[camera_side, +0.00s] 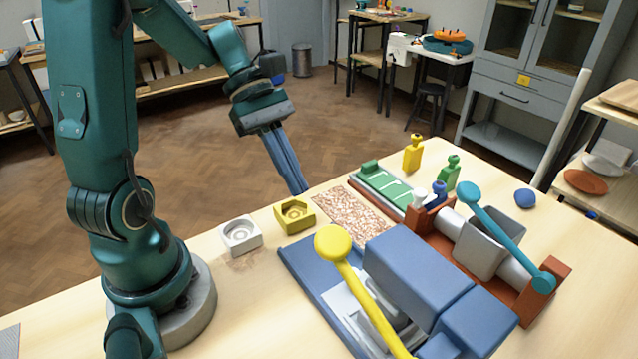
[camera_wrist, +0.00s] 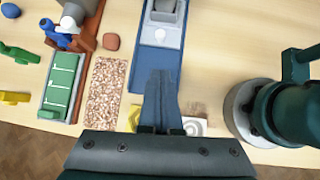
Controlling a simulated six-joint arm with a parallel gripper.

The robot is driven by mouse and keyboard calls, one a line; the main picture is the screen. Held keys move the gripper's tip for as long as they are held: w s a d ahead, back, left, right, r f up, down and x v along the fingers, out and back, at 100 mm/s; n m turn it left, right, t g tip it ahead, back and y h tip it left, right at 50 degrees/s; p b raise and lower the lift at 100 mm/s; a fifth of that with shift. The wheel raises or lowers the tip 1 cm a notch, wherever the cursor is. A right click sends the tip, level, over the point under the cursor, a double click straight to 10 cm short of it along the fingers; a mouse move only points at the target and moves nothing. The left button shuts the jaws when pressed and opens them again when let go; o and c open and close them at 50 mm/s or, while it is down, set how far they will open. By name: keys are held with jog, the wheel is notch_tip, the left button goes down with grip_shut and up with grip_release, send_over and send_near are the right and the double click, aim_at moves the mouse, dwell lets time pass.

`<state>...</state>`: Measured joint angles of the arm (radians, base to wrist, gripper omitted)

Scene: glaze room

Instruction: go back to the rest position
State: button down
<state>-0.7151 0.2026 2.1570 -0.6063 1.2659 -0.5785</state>
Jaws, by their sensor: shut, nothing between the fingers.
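My gripper (camera_side: 301,190) is shut and empty, with its long blue fingers pointing down and held in the air by the table's far edge. In the wrist view its fingers (camera_wrist: 162,76) lie together in front of the blue press base (camera_wrist: 152,58). The fingers partly hide the yellow block (camera_wrist: 134,119) and the white block (camera_wrist: 194,126) there. In the side view the yellow block (camera_side: 295,215) and the white block (camera_side: 240,236), both with round recesses, sit on the table apart from the fingers.
A speckled mat (camera_side: 352,214), a green tray (camera_side: 385,187) and several small bottles stand near the far edge. The blue press (camera_side: 420,272) with a yellow-knobbed lever (camera_side: 334,243) and a brown-framed machine (camera_side: 545,286) with a teal lever (camera_side: 505,235) fill the right.

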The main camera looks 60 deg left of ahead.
jog(key=s+d+r+m+t+y, duration=0.3)
jog(key=s+m+y, duration=0.3)
jog(key=m, duration=1.2)
jog(key=shift+s+d+r+m+t+y, duration=0.2)
jog(key=shift+d+m+t+y, duration=0.1)
jog(key=shift+t+y, duration=0.55)
